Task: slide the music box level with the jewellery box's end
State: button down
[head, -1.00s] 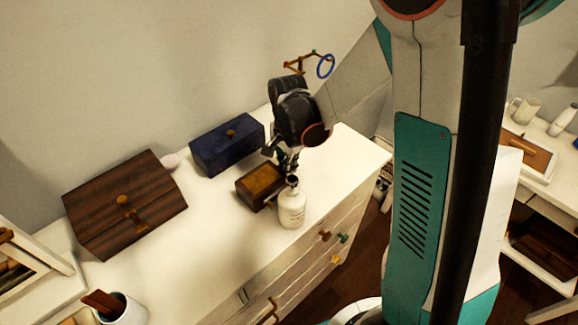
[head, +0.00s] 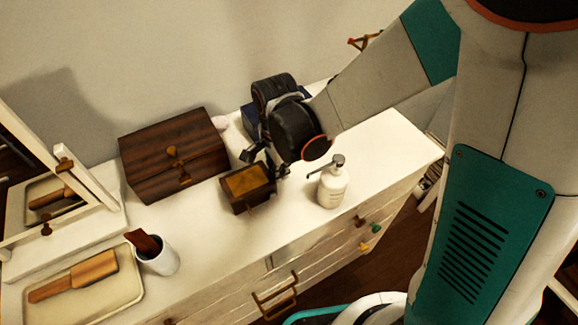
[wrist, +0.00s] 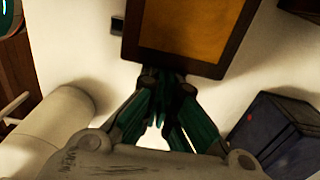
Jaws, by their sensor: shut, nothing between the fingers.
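The music box looks to be the small brown box with an amber top (head: 248,187), on the white dresser; it fills the top of the wrist view (wrist: 190,30). The large dark wooden box (head: 172,150) to its left is probably the jewellery box. The small box sits near its right front corner, further forward; whether they touch is unclear. My gripper (head: 267,165) is shut and empty at the small box's right rear side. In the wrist view, the fingertips (wrist: 168,78) are at its edge and seem to touch it.
A white pump bottle (head: 332,186) stands right of the small box. A navy box (wrist: 280,130) is behind, mostly hidden by my arm in the head view. A pale round item (head: 220,123), white cup (head: 156,255), tray (head: 98,309) and mirror stand also occupy the dresser.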

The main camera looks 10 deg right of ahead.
dwell(0.3)
jog(key=d, duration=0.1)
jog(key=w+d, duration=0.1)
jog(key=d, duration=0.2)
jog(key=shift+w+r, duration=0.35)
jog(key=shift+r, duration=0.05)
notch_tip(320, 180, up, 9)
jog(key=p, duration=0.3)
jog(key=shift+a+r+p, duration=0.15)
jog(key=shift+a+p, duration=0.05)
jog(key=shift+p, duration=0.15)
jog(key=shift+d, duration=0.1)
